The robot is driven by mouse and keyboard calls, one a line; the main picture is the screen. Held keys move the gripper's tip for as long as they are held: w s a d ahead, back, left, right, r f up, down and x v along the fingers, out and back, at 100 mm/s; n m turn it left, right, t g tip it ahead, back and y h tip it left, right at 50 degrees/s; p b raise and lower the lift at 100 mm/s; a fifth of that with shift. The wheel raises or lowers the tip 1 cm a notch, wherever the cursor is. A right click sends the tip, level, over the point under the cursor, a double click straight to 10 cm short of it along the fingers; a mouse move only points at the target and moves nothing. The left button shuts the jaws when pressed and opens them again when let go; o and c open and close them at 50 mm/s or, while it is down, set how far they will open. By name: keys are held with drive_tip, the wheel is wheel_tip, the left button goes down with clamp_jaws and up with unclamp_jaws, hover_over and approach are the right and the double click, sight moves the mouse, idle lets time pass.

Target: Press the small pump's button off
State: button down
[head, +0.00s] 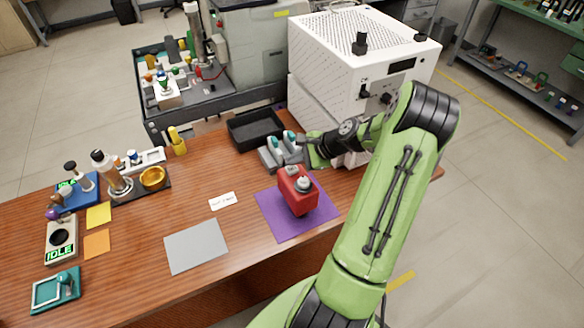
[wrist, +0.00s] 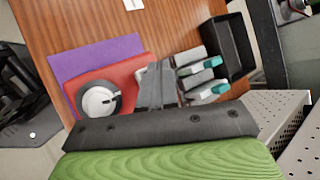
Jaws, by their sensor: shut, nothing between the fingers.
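A red box-shaped unit (head: 291,200), which I take to be the small pump, stands on a purple mat (head: 268,222) near the front of the wooden table. A round grey and white part (head: 303,184) sits on its top; whether it is the button, and its state, I cannot tell. In the wrist view the red unit (wrist: 133,78) and its round part (wrist: 98,100) are close below the hand. My gripper (wrist: 156,82) is shut and empty, its grey fingers beside the round part, over the red unit's edge. Contact cannot be made out.
A grey holder with teal-topped tools (head: 270,158) and a black tray (head: 254,130) stand behind the red unit. A white perforated machine (head: 330,62) rises close behind my arm. A grey mat (head: 196,246) lies empty at left.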

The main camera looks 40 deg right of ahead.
sight(295, 170)
idle(0.4)
drive_tip(key=shift+f, duration=0.45)
drive_tip(key=shift+f+b, duration=0.55)
drive_tip(key=shift+f, duration=0.3)
idle(0.7)
drive_tip(key=shift+r+p, duration=1.25)
drive_tip(key=shift+r, duration=0.05)
wheel_tip(295, 170, up, 5)
drive_tip(key=p, duration=0.5)
drive_tip(key=shift+r, duration=0.15)
